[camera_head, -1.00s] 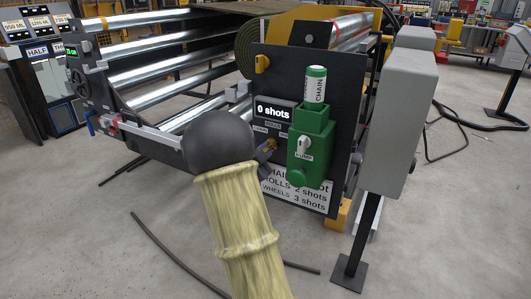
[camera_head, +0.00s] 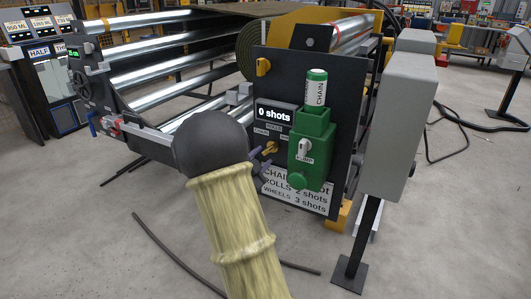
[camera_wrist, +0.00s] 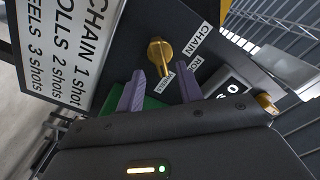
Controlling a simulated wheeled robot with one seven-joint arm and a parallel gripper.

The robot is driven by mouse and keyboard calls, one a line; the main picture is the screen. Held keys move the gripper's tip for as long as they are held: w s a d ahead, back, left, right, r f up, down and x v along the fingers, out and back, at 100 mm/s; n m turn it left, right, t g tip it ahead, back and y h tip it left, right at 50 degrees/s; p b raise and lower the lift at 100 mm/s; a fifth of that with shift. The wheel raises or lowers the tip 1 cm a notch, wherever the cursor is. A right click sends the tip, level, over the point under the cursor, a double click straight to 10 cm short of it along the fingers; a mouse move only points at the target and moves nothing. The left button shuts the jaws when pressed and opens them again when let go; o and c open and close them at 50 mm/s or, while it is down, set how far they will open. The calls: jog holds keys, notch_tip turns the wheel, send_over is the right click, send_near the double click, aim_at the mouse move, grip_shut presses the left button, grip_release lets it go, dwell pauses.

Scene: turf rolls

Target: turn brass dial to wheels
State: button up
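The brass dial (camera_head: 269,148) sits on the dark panel below the "0 shots" display, among the labels CHAIN, ROLLS and WHEELS. In the wrist view the dial (camera_wrist: 158,50) shows just beyond my fingertips, and its narrow end points toward the WHEELS label (camera_wrist: 170,82). My gripper (camera_wrist: 161,77) is open, with its two purple fingers spread and nothing between them. It appears clear of the dial. In the head view my gripper (camera_head: 260,160) is just left of and below the dial, its body mostly hidden by my wrist.
A green pump (camera_head: 312,145) with a CHAIN-labelled bottle (camera_head: 316,87) juts out right of the dial. A grey box (camera_head: 398,125) on a post stands to the right. Rollers (camera_head: 165,75) lie behind at left.

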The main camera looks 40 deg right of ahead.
jog(key=p+v, duration=0.2)
jog(key=v, duration=1.1)
jog(key=shift+a+p, duration=0.3)
jog(key=w+a+f+n+t+y+p, duration=0.1)
jog(key=a+f+n+y, duration=0.1)
jog(key=a+n+y, duration=0.4)
jog(key=w+a+f+n+t+y+p, duration=0.1)
jog(key=w+a+f+n+t+y, duration=0.1)
jog(key=a+n+y, duration=0.45)
jog(key=s+a+f+n+g+y, duration=0.1)
jog(key=s+a+n+g+y, duration=0.1)
jog(key=s+n+g, duration=0.45)
jog(key=s+a+n+g+y, duration=0.1)
jog(key=s+a+n+y, duration=0.2)
jog(key=s, duration=0.7)
jog(key=w+a+p+v, duration=0.1)
jog(key=w+p+v, duration=0.1)
jog(key=p+v, duration=1)
jog(key=w+a+r+p+v, duration=0.1)
jog(key=w+p+v, duration=0.2)
jog(key=p+v, duration=0.9)
jog(key=w+r+p+v, duration=0.1)
jog(key=w+p+v, duration=0.2)
jog(key=p+v, duration=0.9)
jog(key=h+p, duration=0.1)
jog(key=p, duration=0.1)
jog(key=shift+a+n+p, duration=0.3)
jog(key=shift+a+p, duration=0.05)
